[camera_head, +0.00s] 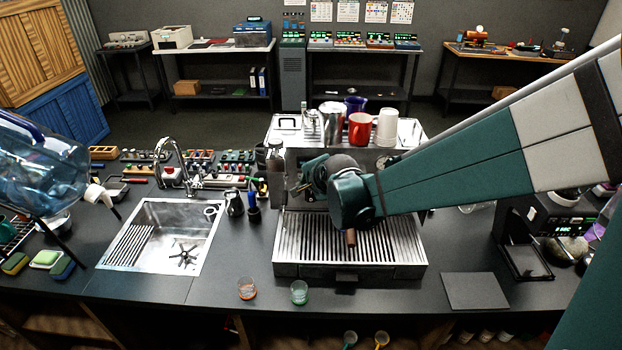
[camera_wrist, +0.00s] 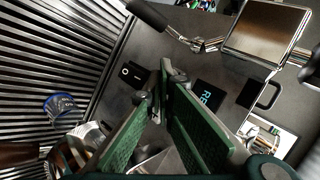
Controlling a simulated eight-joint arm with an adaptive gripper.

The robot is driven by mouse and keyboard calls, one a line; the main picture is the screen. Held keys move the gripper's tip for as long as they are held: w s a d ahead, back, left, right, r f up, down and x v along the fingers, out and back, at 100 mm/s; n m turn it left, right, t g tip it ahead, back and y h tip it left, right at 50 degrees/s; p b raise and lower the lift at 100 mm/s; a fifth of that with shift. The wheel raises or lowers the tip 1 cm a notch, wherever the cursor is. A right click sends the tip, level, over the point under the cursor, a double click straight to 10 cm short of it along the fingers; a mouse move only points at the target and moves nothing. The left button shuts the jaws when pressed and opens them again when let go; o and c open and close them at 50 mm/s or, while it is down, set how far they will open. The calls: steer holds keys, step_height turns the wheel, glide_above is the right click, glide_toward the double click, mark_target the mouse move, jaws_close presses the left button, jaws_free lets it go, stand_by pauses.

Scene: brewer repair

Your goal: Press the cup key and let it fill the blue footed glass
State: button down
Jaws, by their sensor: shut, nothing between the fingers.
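In the wrist view a small blue glass (camera_wrist: 60,105) stands on the slatted drip tray (camera_wrist: 50,45), at the left. Whether it has a foot cannot be told. My gripper (camera_wrist: 166,70) has its green-padded fingers together and empty, in front of the brewer's dark face. A black rocker switch (camera_wrist: 132,74) lies just left of the fingertips, and a dark label with blue letters (camera_wrist: 207,97) lies right of them. I cannot make out the cup key. In the head view my arm reaches across the brewer (camera_head: 284,158) and hides much of its front; the blue glass is not visible there.
Black-handled metal fittings (camera_wrist: 150,14) stick out near the fingers. Cups, including a red mug (camera_head: 360,128), stand on the brewer. Orange (camera_head: 247,289) and green (camera_head: 299,292) glasses stand at the counter's front. A sink (camera_head: 150,240) is at left, a dark mat (camera_head: 474,291) at right.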

steer(key=shift+s, duration=0.15)
stand_by(0.3)
steer(key=shift+s, duration=0.75)
steer(key=shift+s, duration=0.1)
steer(key=s, duration=0.4)
steer(key=shift+s, duration=0.4)
stand_by(0.7)
steer(key=s+d+f+n+g+h+b, duration=0.1)
steer(key=s+d+n+b, duration=0.6)
steer(key=s+d, duration=1.9)
steer(key=s+n+g+h, duration=0.1)
steer(key=s+n+h, duration=0.1)
steer(key=s+n, duration=0.1)
steer(key=shift+s+d+f+n+h+b, duration=0.15)
steer(key=shift+s+n+h+b, duration=0.25)
steer(key=shift+n, duration=0.1)
